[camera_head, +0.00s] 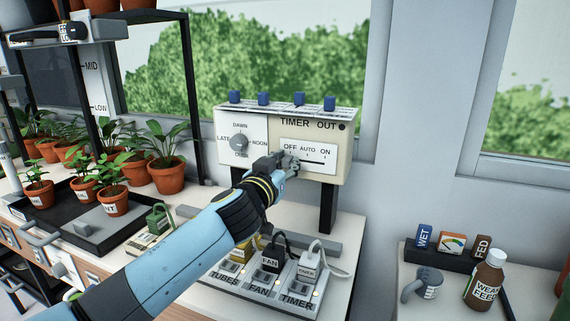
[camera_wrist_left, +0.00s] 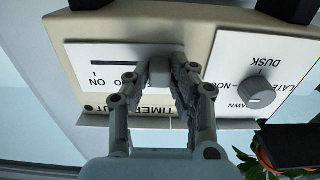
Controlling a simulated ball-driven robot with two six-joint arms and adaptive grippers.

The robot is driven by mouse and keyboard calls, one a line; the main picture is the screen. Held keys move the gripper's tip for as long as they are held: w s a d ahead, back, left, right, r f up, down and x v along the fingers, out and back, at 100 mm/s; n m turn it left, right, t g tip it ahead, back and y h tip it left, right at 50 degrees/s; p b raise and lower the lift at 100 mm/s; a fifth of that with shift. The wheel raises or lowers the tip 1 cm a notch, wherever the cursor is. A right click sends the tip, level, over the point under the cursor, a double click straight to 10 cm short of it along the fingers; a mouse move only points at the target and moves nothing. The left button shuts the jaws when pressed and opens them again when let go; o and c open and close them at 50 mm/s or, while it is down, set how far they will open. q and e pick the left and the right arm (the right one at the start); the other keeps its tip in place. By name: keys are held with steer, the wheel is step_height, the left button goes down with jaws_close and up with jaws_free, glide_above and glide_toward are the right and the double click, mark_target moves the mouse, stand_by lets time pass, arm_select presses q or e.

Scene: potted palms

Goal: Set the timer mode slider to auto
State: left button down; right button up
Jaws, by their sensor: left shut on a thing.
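The timer box (camera_head: 228,122) is a cream panel with a white slider plate (camera_head: 322,169) marked OFF, AUTO and ON from left to right. My left gripper (camera_head: 288,163) is at the plate, shut on the slider knob. In the left wrist view, which is upside down, the grey knob (camera_wrist_left: 159,72) sits between the two fingers (camera_wrist_left: 160,85). The bare slot (camera_wrist_left: 112,64) runs from the knob toward the ON side. The knob seems near the OFF end, below the OFF label; the fingers hide its exact place. My right gripper is not in view.
A round dial (camera_head: 239,142) sits left of the slider plate; blue tabs (camera_head: 263,98) line the box top. Below stands a power strip (camera_head: 262,287) with plugs and a cable. Potted plants (camera_head: 167,175) are at left; a brown bottle (camera_head: 486,280) is at right.

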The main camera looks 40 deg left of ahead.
mark_target(307, 160)
arm_select(q)
steer(key=d, duration=0.2)
steer(key=w+d+b, duration=0.1)
steer(key=d, duration=0.1)
steer(key=c, duration=1.2)
jaws_free()
steer(key=shift+o, duration=0.2)
steer(key=v, duration=1.2)
steer(key=shift+s+a+f, duration=0.1)
steer(key=shift+a, duration=0.05)
